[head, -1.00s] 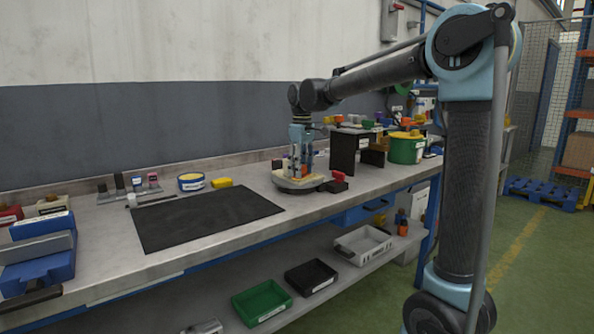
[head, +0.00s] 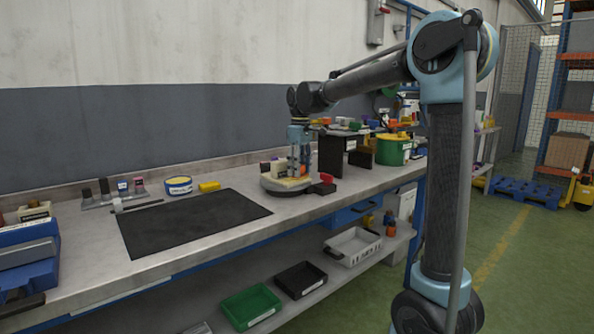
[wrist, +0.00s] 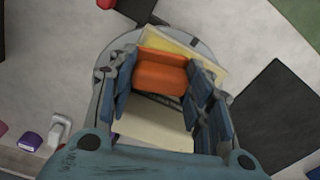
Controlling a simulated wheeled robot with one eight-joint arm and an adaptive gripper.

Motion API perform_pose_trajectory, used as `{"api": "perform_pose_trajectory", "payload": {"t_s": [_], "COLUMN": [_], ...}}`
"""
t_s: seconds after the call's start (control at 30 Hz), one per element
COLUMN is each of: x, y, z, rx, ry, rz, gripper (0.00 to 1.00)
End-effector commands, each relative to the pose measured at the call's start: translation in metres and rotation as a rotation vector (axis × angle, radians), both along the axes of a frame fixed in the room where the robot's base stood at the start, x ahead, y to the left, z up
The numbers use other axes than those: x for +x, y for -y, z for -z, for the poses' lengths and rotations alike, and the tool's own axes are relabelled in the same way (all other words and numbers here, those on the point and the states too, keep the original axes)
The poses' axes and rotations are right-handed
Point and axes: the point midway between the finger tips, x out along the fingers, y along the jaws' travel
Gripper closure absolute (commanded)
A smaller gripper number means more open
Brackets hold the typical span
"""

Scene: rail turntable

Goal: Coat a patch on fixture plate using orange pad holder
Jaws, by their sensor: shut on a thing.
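My gripper (head: 299,152) points down over a round grey turntable (head: 272,187) on the bench. In the wrist view my gripper (wrist: 163,98) is shut on the orange pad holder (wrist: 161,74), which sits between the blue fingers. In the head view the holder is mostly hidden by the fingers. A pale yellow plate (wrist: 200,60), seemingly the fixture plate, lies on the turntable under the holder. A cream block (wrist: 150,132) also shows between the fingers. I cannot tell whether the pad touches the plate, and no coated patch is discernible.
A black mat (head: 190,222) lies left of the turntable. A yellow-blue tin (head: 179,187) and a yellow block (head: 209,187) stand behind the mat. A red-and-black piece (head: 325,183), a black stand (head: 330,155) and a green tub (head: 392,151) are on the right.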

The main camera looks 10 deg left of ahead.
Motion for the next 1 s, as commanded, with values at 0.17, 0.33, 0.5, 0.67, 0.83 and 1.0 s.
{"api": "perform_pose_trajectory", "payload": {"t_s": [0.17,0.33,0.5,0.67,0.83,1.0], "x": [0.011,0.019,0.025,0.024,0.017,0.008], "y": [0.008,0.016,0.021,0.02,0.015,0.007], "z": [0.0,0.001,0.001,-0.001,0.0,0.0], "rx": [0.001,0.001,0.001,0.0,0.0,0.0], "ry": [0.003,0.001,0.0,0.0,0.0,0.0], "rz": [0.002,0.001,0.001,0.0,-0.002,-0.001], "gripper": [0.76,0.76,0.76,0.76,0.76,0.76]}}
